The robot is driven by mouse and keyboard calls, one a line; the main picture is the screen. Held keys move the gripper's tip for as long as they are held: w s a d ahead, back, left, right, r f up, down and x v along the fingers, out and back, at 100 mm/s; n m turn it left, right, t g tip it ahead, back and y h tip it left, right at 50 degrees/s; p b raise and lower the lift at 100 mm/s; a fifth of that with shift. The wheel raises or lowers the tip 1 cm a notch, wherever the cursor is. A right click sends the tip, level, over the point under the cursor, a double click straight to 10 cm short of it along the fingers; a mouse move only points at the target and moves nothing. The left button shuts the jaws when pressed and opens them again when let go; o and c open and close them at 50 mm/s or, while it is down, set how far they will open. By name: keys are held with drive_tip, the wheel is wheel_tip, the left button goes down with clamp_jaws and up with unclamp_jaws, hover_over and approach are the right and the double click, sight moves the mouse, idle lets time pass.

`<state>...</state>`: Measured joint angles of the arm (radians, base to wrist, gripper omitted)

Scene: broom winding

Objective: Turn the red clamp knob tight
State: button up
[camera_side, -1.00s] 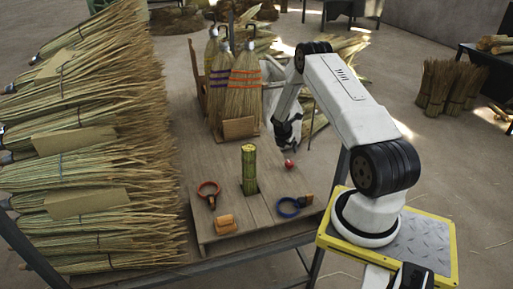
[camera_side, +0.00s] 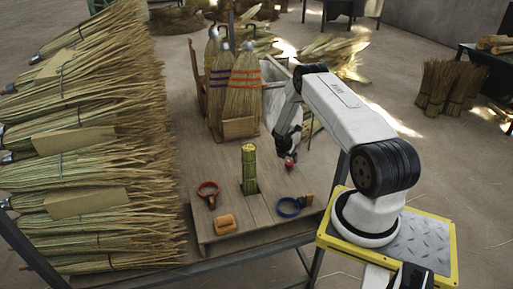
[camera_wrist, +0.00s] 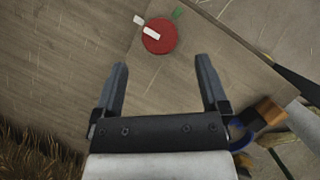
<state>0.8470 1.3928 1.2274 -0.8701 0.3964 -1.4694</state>
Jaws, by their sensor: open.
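The red clamp knob (camera_wrist: 159,36) shows in the wrist view as a round disc with a white bar across its top, on the wooden board. A short white mark and a green mark lie beside it on the board. In the side view the red knob (camera_side: 289,162) is at the right of the board, partly hidden by my gripper. My gripper (camera_wrist: 163,72) is open and empty, its two fingers pointing toward the knob. The knob lies ahead of the fingertips, and no contact shows. In the side view my gripper (camera_side: 286,150) is just above the knob.
A green bundle (camera_side: 249,170) stands upright in the board. A red-handled ring (camera_side: 208,193), a blue ring (camera_side: 290,207) and an orange block (camera_side: 225,224) lie near the front. Finished brooms (camera_side: 241,90) stand behind. Straw stacks (camera_side: 80,150) fill the left.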

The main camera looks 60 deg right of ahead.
sight(289, 162)
drive_tip(key=shift+x, duration=2.5)
clamp_jaws()
drive_tip(key=m+g, duration=0.1)
drive_tip(key=m, duration=0.1)
drive_tip(key=m+g, duration=0.1)
drive_tip(key=m, duration=0.2)
drive_tip(key=shift+w+d+y, duration=0.1)
drive_tip(key=shift+w+y, duration=0.1)
drive_tip(key=shift+y, duration=0.1)
drive_tip(key=shift+m+g+y, duration=0.5)
drive_tip(key=shift+m+y, duration=0.1)
drive_tip(key=shift+m, duration=1.4)
